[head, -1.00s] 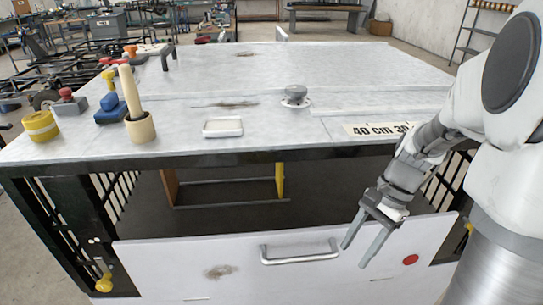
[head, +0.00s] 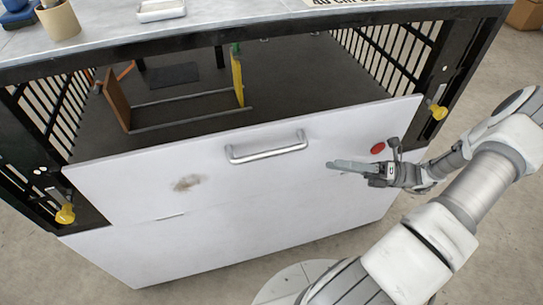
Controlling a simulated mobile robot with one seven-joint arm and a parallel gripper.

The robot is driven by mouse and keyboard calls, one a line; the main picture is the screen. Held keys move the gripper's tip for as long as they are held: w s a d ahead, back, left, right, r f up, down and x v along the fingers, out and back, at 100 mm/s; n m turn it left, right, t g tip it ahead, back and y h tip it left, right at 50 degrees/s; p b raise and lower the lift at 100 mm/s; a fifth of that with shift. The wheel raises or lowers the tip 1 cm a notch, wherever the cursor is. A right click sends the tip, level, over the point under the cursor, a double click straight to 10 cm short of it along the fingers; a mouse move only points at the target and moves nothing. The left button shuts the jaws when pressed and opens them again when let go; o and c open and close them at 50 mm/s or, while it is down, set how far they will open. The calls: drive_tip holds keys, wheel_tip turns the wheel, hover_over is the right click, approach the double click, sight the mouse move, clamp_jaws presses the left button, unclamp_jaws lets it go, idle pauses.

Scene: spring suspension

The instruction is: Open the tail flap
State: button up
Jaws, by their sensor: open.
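The tail flap (head: 130,195) is a white panel across the front of the box-like frame, in the head view. It stands partly lowered, with an open gap between its top edge and the worktop. A grey bar handle (head: 266,149) is near its top middle, and a red dot (head: 377,148) is at its right. My gripper (head: 330,166) is in front of the panel, to the right of the handle and apart from it. Its fingers point left toward the handle and look open and empty. Yellow knobs sit on the frame at left (head: 65,214) and right (head: 438,112).
The grey worktop (head: 100,34) spans above the gap, with a beige cup (head: 58,20) and a white tray (head: 161,10) on it. Inside, a frame with a yellow upright (head: 238,78) stands on the dark floor.

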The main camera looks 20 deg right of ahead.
sight(272, 151)
drive_tip(key=b+x, duration=0.1)
drive_tip(key=x, duration=1.6)
drive_tip(key=shift+w+r+b, duration=0.1)
drive_tip(key=shift+r+b, duration=0.15)
drive_tip(key=shift+b, duration=0.15)
clamp_jaws()
idle(0.6)
